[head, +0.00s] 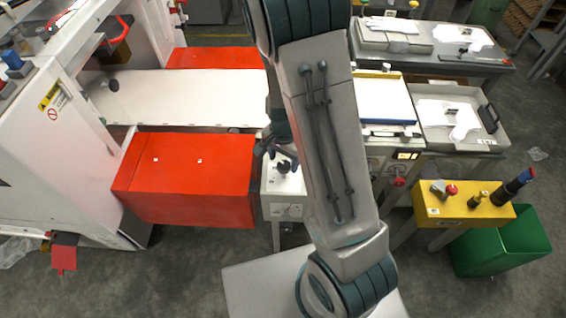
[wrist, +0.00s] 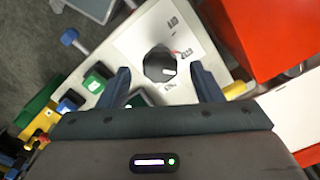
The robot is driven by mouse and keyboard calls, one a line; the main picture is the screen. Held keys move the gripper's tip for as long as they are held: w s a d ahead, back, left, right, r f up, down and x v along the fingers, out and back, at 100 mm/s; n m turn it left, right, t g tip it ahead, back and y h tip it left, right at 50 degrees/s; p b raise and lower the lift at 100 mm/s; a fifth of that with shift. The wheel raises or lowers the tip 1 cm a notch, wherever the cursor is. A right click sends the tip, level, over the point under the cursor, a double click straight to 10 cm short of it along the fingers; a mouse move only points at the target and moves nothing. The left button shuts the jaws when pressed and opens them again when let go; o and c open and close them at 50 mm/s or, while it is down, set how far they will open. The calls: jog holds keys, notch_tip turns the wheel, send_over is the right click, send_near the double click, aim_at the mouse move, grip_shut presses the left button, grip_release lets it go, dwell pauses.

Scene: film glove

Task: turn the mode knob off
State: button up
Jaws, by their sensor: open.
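The mode knob (wrist: 159,64) is a dark, many-sided knob with a white pointer mark on a pale panel (wrist: 133,38) in the wrist view. Small labels and a red mark stand beside it; the lettering is too small to read. My gripper (wrist: 160,78) is open, with one finger on each side of the knob in the picture. I cannot tell whether either finger touches it. In the head view the dark knob (head: 283,167) sits on top of a small white box (head: 285,208), with my gripper (head: 273,149) just behind it, partly hidden by my arm.
Green and blue buttons (wrist: 96,79) line the panel's edge in the wrist view. A red cover (head: 190,180) stands close left of the box. A yellow control box (head: 462,209) and green bin (head: 505,245) are at right.

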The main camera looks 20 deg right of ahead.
jog(key=shift+f, duration=1.05)
jog(key=c, duration=1)
jog(key=shift+n, duration=0.3)
jog(key=n+b, duration=0.4)
jog(key=n, duration=0.1)
jog(key=shift+f, duration=0.1)
jog(key=n+b, duration=0.2)
jog(key=n, duration=0.4)
jog(key=shift+d+b, duration=0.1)
jog(key=shift+b, duration=0.25)
jog(key=shift+r+n, duration=0.2)
jog(key=shift+n, duration=0.1)
